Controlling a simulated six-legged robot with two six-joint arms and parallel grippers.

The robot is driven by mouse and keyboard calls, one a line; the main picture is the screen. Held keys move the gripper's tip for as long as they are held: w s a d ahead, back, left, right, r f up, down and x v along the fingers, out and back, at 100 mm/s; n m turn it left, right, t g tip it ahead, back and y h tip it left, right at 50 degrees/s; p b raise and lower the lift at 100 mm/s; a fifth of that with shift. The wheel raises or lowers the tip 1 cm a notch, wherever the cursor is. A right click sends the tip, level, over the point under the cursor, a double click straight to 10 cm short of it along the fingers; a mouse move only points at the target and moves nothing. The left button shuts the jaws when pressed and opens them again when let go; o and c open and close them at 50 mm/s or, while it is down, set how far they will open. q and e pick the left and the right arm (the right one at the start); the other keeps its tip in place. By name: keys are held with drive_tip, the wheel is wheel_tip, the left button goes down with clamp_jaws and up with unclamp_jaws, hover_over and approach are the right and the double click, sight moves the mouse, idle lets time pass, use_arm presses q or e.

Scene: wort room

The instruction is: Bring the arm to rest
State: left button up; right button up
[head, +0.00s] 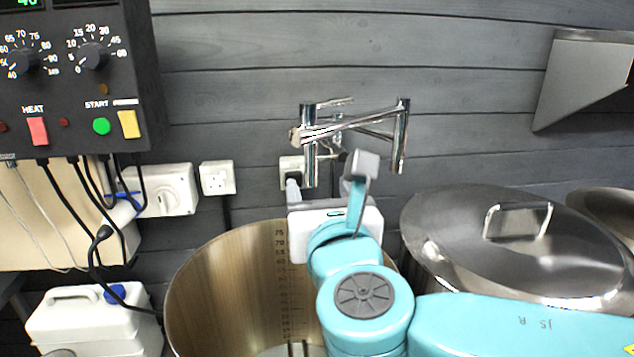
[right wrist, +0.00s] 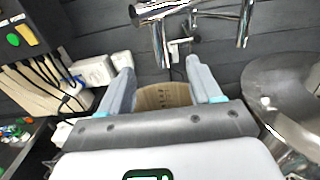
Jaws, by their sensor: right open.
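My right arm is teal and comes in from the lower right in the head view. It reaches up over the open steel pot (head: 225,285), in front of the wall tap. My right gripper (head: 327,182) is open with nothing between its grey fingers. In the right wrist view, the right gripper (right wrist: 160,76) shows its two fingers spread apart, with part of the pot (right wrist: 163,97) visible between them. The fingers appear close below the chrome tap (head: 355,130), but the exact gap cannot be told. My left gripper is not in view.
A lidded steel pot (head: 515,250) stands right of the open one. A control box (head: 75,75) with knobs and buttons hangs at upper left, its cables running down. A white canister (head: 90,325) stands at lower left. A metal hood (head: 585,80) juts out at upper right.

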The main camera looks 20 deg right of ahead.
drive_tip(key=shift+v, duration=0.85)
